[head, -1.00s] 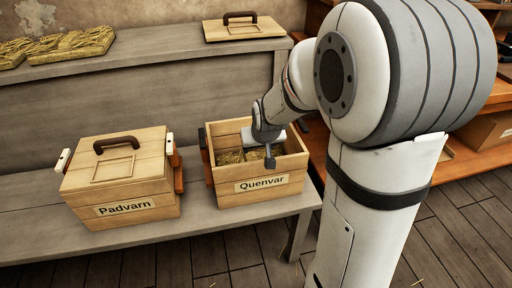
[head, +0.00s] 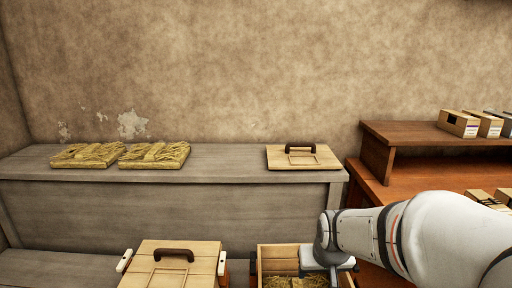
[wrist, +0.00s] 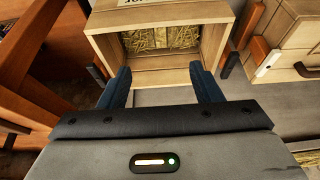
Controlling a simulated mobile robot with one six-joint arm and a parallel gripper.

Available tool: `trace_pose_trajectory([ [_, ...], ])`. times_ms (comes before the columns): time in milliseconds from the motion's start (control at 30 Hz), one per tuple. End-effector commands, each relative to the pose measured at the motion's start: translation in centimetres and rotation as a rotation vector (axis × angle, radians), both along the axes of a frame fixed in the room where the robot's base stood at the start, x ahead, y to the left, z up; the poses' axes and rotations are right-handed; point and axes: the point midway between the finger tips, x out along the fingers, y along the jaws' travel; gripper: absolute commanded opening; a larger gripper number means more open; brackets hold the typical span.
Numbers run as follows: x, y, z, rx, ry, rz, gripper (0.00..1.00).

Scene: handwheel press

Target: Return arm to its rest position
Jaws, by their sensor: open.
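My gripper (wrist: 160,72) is open, with its two dark fingers apart and nothing between them in the wrist view. In the head view my gripper end (head: 325,262) hangs over the right part of the open wooden box (head: 262,262), and its fingers are hard to make out. The arm reaches in from the right. In the wrist view the open box (wrist: 216,42) lies just beyond the fingertips, with straw (wrist: 160,38) inside; whether a finger touches its wall I cannot tell.
A closed wooden box (head: 143,262) with a dark handle stands left of the open box. A loose lid (head: 285,163) and straw bundles (head: 155,156) lie on the grey shelf (head: 232,162) behind. An orange-brown shelf unit (head: 385,130) with cartons stands at right.

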Motion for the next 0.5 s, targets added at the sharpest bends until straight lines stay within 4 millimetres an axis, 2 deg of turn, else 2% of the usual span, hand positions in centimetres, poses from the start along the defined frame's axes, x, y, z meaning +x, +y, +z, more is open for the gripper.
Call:
trace_pose_trajectory([
  [33,-1.4,0.0,3.9,0.000,0.012,0.001,0.58],
  [200,-6.3,0.1,10.2,-0.002,0.077,0.001,0.58],
  [333,-9.8,0.1,14.2,-0.003,0.122,0.001,0.58],
  [500,-12.9,0.1,17.1,-0.004,0.166,0.001,0.58],
])
